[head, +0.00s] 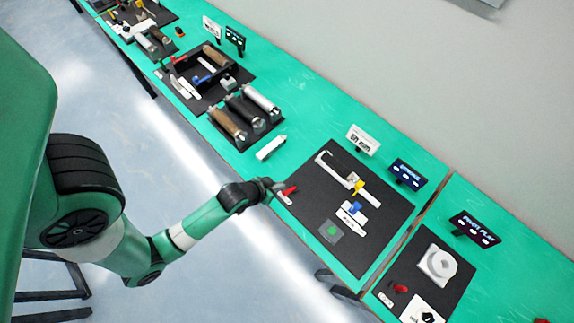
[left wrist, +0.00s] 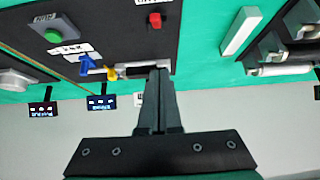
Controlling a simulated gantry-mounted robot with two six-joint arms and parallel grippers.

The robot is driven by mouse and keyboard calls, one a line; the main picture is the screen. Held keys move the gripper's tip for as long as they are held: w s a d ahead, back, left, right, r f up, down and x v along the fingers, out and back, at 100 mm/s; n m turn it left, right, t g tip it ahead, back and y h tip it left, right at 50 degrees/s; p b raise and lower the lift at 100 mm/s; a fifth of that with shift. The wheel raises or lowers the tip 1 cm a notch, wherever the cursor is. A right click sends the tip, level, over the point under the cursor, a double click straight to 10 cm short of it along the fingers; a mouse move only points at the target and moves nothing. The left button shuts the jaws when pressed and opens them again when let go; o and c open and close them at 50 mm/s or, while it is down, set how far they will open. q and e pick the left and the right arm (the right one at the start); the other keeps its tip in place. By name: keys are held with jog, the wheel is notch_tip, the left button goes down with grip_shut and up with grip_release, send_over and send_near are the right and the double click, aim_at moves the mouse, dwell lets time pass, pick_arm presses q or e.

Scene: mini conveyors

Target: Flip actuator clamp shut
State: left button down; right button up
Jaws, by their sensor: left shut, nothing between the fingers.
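My left gripper (head: 272,187) is at the front-left edge of the black mat (head: 315,187), beside a small red handle (head: 289,191). Its fingers (left wrist: 159,74) are shut and empty in the left wrist view. On the mat are a white L-shaped bar (head: 334,169), a yellow clamp piece (head: 358,187), a blue lever (head: 352,208) on a white base, and a green button (head: 332,230). The wrist view shows the red handle (left wrist: 154,20), yellow piece (left wrist: 110,73), blue lever (left wrist: 87,63) and green button (left wrist: 53,36). Which part is the actuator clamp, I cannot tell. My right gripper is out of view.
A white block (head: 271,147) lies on the green table left of the mat. Small signs (head: 405,174) stand along the back edge. Another station with cylinders (head: 244,113) is farther left, and one with a white round part (head: 439,264) is at right.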

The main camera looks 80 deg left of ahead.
pick_arm(q)
jog(key=b, duration=0.3)
send_over(286, 192)
jog(key=w+a, duration=0.1)
jog(key=w, duration=0.1)
notch_tip(286, 192, down, 7)
jog(key=shift+a+f, duration=0.1)
jog(key=shift+a, duration=0.05)
jog(key=shift+s+d+f, duration=0.25)
jog(key=shift+s+f, duration=0.15)
jog(key=shift+f, duration=0.1)
jog(key=shift+s+d+f, duration=0.2)
jog(key=shift+s+f, duration=0.15)
jog(key=shift+f, duration=0.15)
jog(key=shift+s+d+f, duration=0.2)
jog(key=shift+s+f, duration=0.1)
jog(key=shift+f, duration=0.15)
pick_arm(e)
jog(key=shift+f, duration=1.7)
